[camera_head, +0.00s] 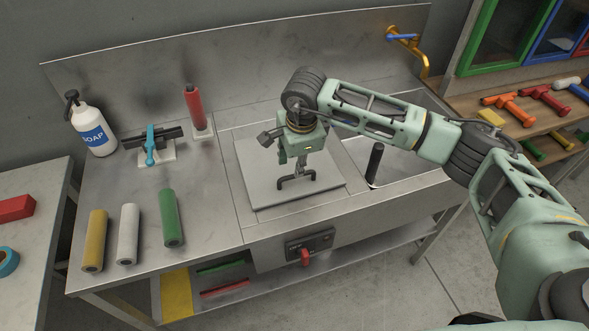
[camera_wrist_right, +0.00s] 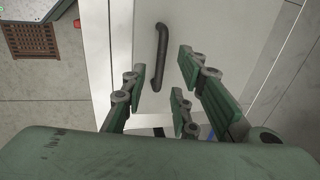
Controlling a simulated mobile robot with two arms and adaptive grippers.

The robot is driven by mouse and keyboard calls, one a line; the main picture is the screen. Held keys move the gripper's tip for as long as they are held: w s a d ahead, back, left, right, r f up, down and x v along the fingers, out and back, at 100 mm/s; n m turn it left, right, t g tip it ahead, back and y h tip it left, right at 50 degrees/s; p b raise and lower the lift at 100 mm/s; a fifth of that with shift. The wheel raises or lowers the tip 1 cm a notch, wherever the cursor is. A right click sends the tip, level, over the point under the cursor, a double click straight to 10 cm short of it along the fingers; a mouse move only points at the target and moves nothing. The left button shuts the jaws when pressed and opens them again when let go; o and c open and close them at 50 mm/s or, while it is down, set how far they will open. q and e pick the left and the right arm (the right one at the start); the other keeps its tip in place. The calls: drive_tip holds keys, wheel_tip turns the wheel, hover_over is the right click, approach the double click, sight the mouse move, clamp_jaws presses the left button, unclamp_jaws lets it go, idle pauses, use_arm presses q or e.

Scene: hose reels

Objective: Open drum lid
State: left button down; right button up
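The drum lid (camera_head: 262,178) is a pale grey square plate lying flat, set into the steel counter. A dark bar handle (camera_head: 296,180) stands on it; the handle also shows in the right wrist view (camera_wrist_right: 161,55). My right gripper (camera_head: 303,168) points down just above the lid, close over the handle. In the right wrist view my right gripper (camera_wrist_right: 164,85) has its fingers spread and nothing between the pads; the handle lies beyond the fingertips. Whether a finger touches the handle cannot be told. My left gripper is not in view.
A control panel with a red knob (camera_head: 305,257) is on the counter front. A black upright handle (camera_head: 375,163) stands right of the lid, by the sink.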

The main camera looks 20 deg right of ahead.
sight(294, 178)
drive_tip(key=shift+w+a+f+p, duration=0.1)
drive_tip(key=shift+w+f+p, duration=0.1)
drive_tip(key=shift+f, duration=0.65)
drive_tip(key=shift+w+d+f+p, duration=0.1)
drive_tip(key=shift+w+f+p, duration=0.05)
drive_tip(key=shift+f, duration=0.65)
drive_tip(key=shift+w+a+f+p, duration=0.1)
drive_tip(key=shift+w+f+p, duration=0.1)
drive_tip(key=shift+f, duration=0.65)
clamp_jaws()
